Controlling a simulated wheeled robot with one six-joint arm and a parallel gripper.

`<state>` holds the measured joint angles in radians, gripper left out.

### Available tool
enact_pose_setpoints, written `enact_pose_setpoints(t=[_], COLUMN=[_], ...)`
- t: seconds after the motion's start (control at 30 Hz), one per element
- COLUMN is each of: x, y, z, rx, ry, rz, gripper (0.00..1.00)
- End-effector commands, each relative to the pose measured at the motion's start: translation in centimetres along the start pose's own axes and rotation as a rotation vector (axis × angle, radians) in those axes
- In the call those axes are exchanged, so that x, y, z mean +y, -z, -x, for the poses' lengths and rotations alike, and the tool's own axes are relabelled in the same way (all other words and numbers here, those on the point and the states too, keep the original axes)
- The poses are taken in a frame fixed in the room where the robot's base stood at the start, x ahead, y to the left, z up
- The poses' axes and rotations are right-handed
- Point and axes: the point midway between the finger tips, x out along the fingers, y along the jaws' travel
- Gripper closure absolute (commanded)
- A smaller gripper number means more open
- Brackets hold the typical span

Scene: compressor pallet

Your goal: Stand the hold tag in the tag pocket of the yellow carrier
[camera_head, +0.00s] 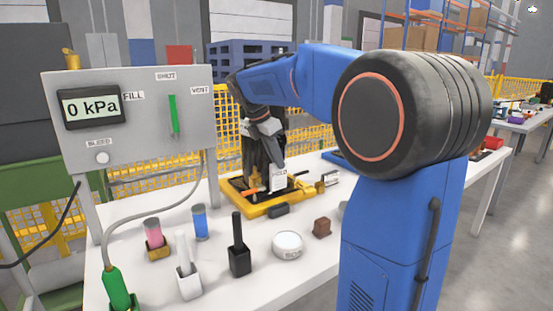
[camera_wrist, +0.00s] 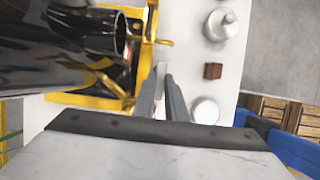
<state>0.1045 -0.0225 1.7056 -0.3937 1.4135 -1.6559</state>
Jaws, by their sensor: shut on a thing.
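The hold tag (camera_head: 279,180) is a small white card with dark print. My gripper (camera_head: 278,165) is shut on its upper part, and the tag hangs roughly upright above the yellow carrier (camera_head: 262,210). In the wrist view my gripper's two fingers (camera_wrist: 161,98) point at the carrier's edge (camera_wrist: 75,101), with a pale sliver of the tag (camera_wrist: 160,78) between them. I cannot tell whether the tag touches the carrier. The tag pocket cannot be made out clearly. A black cylindrical body (camera_wrist: 60,45) stands in the carrier close beside the fingers.
A gauge panel (camera_head: 140,130) reading 0 kPa stands at the left.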

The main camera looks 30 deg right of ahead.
Motion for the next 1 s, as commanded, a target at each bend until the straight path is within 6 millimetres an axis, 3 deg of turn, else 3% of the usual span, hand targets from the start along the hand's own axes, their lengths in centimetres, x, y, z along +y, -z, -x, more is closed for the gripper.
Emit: enact_pose_setpoints(t=[1.0], x=[0.0], y=[2.4], z=[-5.9], rx=[0.000], ry=[0.002], rz=[0.001], gripper=[1.00])
